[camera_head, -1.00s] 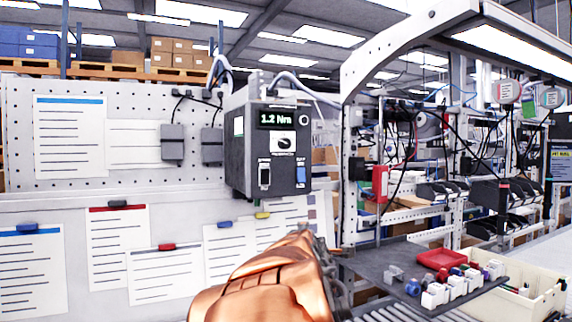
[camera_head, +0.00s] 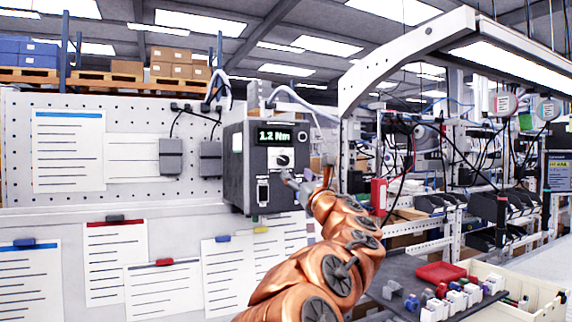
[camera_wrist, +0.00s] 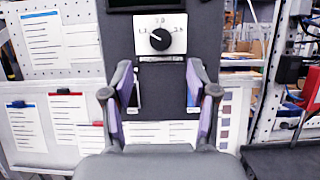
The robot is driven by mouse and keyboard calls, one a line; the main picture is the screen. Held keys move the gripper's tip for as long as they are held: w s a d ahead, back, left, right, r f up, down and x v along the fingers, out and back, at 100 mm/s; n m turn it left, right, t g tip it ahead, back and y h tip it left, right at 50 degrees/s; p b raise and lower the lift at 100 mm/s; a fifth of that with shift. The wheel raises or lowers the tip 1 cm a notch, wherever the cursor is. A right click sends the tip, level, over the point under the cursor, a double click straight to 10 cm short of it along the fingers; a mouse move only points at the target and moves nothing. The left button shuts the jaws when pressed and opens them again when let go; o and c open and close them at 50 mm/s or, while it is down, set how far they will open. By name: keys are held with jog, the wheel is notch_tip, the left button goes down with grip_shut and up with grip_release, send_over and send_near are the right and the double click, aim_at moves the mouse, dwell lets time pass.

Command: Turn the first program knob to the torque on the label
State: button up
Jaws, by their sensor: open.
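The dark grey controller box (camera_head: 245,185) hangs on the pegboard, and its green display (camera_head: 274,136) reads 1.2 Nm. Below the display is the black knob (camera_head: 283,160) on a white plate. In the wrist view the knob (camera_wrist: 160,39) is above and ahead of my fingers. Its light pointer mark seems to point left toward the left-hand scale number. The middle number looks like 2.0; the others are too small to read surely. My gripper (camera_head: 303,180) is open and empty, just below and right of the knob, apart from it. Its two fingers (camera_wrist: 160,66) stand wide apart.
Printed sheets (camera_head: 68,150) are fixed on the pegboard and below it, their text unreadable. The white bench frame (camera_head: 346,130) stands right of the box.

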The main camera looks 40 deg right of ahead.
aim_at(285, 163)
jog(key=p+x, duration=0.2)
jog(key=x, duration=0.4)
jog(key=shift+w+r+p, duration=0.2)
jog(key=shift+r+p, duration=0.05)
jog(key=shift+p, duration=0.15)
jog(key=shift+w+d+r, duration=0.1)
jog(key=shift+w+d, duration=0.2)
jog(key=shift+w, duration=0.2)
jog(key=shift+c, duration=0.4)
grip_shut()
